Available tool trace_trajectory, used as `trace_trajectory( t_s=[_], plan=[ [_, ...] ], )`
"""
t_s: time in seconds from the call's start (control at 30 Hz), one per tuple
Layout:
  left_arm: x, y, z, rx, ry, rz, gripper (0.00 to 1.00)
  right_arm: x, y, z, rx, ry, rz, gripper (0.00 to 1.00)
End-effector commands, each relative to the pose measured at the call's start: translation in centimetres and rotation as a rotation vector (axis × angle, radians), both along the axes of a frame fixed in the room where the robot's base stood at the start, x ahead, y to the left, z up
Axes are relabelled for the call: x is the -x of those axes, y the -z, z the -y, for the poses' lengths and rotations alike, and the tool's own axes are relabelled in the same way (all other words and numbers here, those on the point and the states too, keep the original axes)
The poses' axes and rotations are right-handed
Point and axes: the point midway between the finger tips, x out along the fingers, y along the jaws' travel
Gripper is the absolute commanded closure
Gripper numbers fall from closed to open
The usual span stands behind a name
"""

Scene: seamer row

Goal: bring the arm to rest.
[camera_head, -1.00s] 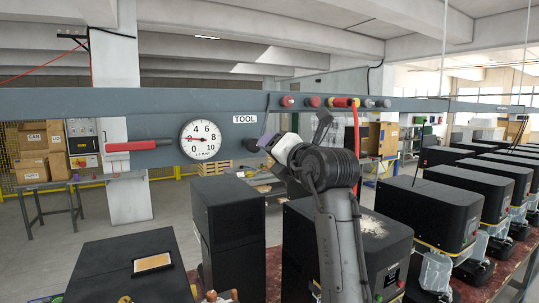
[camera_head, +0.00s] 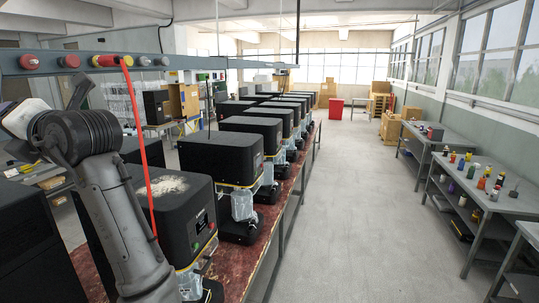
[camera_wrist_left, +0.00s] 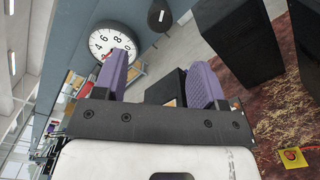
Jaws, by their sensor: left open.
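My left arm (camera_head: 112,205) rises from the lower left of the head view, bent at the top, with its wrist pointing to the left edge. In that view the gripper is at the picture's edge and its fingertips cannot be made out. In the left wrist view my left gripper (camera_wrist_left: 158,82) has its two purple fingers spread apart. Nothing is held between them. The right gripper is not in view.
A row of black machines (camera_head: 222,152) stands on a red-brown bench beside the arm. A blue-grey rail (camera_head: 200,62) with red knobs runs behind it, and a red strap (camera_head: 140,140) hangs down. A gauge (camera_wrist_left: 112,42) shows beyond the fingers. The aisle floor (camera_head: 345,200) is clear.

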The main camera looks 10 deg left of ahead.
Motion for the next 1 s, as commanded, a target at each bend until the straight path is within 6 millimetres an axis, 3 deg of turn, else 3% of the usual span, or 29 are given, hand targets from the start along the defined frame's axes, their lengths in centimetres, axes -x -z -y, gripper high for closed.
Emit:
trace_trajectory(
  t_s=[0.17,0.47,0.8,0.9,1.0],
  plan=[
    [-0.4,0.7,0.1,-0.005,0.034,-0.397,0.35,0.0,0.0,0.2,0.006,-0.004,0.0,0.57],
    [-2.0,1.6,1.4,-0.133,0.357,-0.982,0.35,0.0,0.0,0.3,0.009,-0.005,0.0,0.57],
    [-0.6,-1.7,6.4,-0.63,0.576,-1.277,0.35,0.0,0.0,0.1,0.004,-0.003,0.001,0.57],
    [-0.4,-1.3,8.6,-0.816,0.594,-1.354,0.35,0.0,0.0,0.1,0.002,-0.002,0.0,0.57],
    [-0.7,0.9,11.1,-1.01,0.608,-1.439,0.35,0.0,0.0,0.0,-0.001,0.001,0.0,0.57]
  ],
)
